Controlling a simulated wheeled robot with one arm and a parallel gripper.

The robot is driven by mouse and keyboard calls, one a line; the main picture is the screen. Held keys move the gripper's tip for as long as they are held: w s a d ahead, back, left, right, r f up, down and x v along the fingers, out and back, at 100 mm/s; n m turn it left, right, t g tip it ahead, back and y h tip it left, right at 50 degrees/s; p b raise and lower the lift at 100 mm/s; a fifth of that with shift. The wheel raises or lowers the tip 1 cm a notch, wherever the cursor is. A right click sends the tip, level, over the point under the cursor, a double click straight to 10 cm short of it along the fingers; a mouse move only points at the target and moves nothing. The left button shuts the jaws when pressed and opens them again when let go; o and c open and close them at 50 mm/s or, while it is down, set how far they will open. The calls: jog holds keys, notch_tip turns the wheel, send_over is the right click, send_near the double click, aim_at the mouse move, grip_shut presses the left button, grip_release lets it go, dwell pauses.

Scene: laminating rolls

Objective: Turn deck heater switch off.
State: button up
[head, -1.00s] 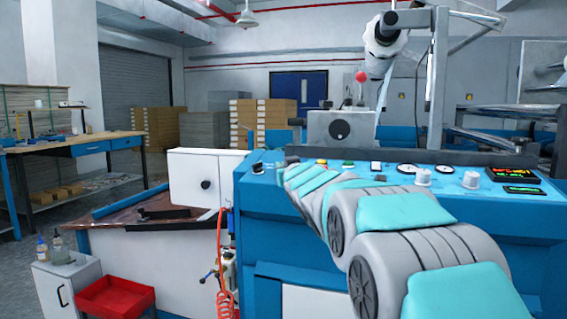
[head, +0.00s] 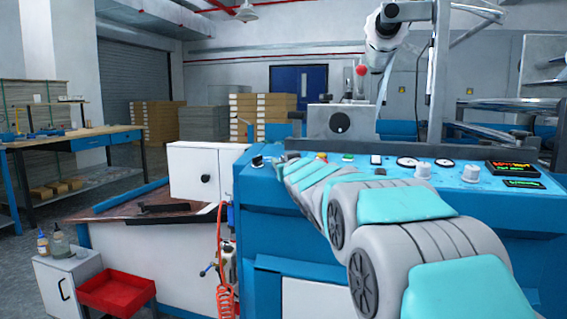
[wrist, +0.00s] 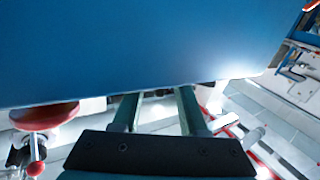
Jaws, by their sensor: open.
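The blue machine's control panel (head: 450,181) runs across the right half of the head view. It carries a black knob or switch (head: 257,161) at its left end, a green button (head: 347,157), a small white-framed switch (head: 376,160), gauges and pale knobs. I cannot read any label, so I cannot tell which is the deck heater switch. My arm reaches over the panel's left part, and my gripper is hidden there in the head view. In the wrist view my gripper (wrist: 158,92) is open and empty, its fingertips close to the edge of a large blue surface (wrist: 140,45).
A lit display (head: 514,169) sits at the panel's right end. A red round part (wrist: 45,115) is at lower left in the wrist view. Open floor lies farther left.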

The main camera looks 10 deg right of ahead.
jog(key=shift+s+r, duration=0.15)
jog(key=shift+s, duration=0.5)
jog(key=s, duration=0.6)
jog(key=shift+s+d+f+b, duration=0.15)
jog(key=shift+d+f+b, duration=0.05)
jog(key=shift+b, duration=0.2)
